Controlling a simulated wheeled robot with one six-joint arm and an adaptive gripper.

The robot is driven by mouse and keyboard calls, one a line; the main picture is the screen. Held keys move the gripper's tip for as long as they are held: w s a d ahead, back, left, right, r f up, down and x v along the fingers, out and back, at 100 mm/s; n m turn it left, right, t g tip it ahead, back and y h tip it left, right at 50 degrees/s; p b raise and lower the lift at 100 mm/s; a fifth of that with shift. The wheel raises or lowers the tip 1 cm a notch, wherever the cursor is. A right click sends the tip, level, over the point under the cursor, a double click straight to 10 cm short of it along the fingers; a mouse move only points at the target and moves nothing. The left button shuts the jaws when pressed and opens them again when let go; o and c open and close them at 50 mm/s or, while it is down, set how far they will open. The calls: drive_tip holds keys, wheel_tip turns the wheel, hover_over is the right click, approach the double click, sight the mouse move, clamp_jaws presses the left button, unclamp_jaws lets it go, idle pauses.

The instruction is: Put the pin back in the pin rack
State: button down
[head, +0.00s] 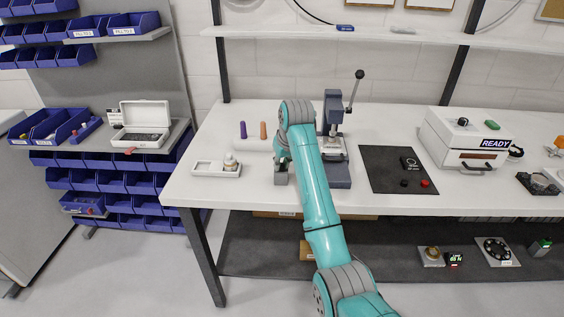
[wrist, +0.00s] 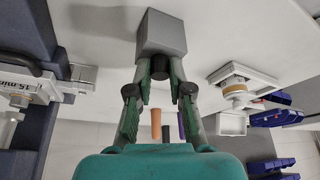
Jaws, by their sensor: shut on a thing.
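The white pin rack (head: 252,144) stands on the bench left of my arm, with a purple pin (head: 243,129) and an orange pin (head: 263,130) upright in it. Both pins also show in the wrist view, purple (wrist: 181,126) and orange (wrist: 156,124). My gripper (head: 281,161) points down at a small grey block (head: 281,176) in front of the rack. In the wrist view its fingers (wrist: 161,70) are closed around a dark piece at the block (wrist: 164,32). The piece, likely the pin, is mostly hidden; I cannot tell how deep it sits.
A white tray (head: 204,168) with a small round part lies left of the block. A lever press (head: 336,150) stands close to the right of my arm. A dark mat (head: 397,175) and a white case (head: 465,140) are farther right. The front left bench strip is clear.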

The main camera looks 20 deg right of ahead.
drive_tip(key=c, duration=1)
unclamp_jaws()
drive_tip(key=shift+r, duration=0.1)
drive_tip(key=v, duration=0.7)
drive_tip(key=shift+s+r, duration=0.1)
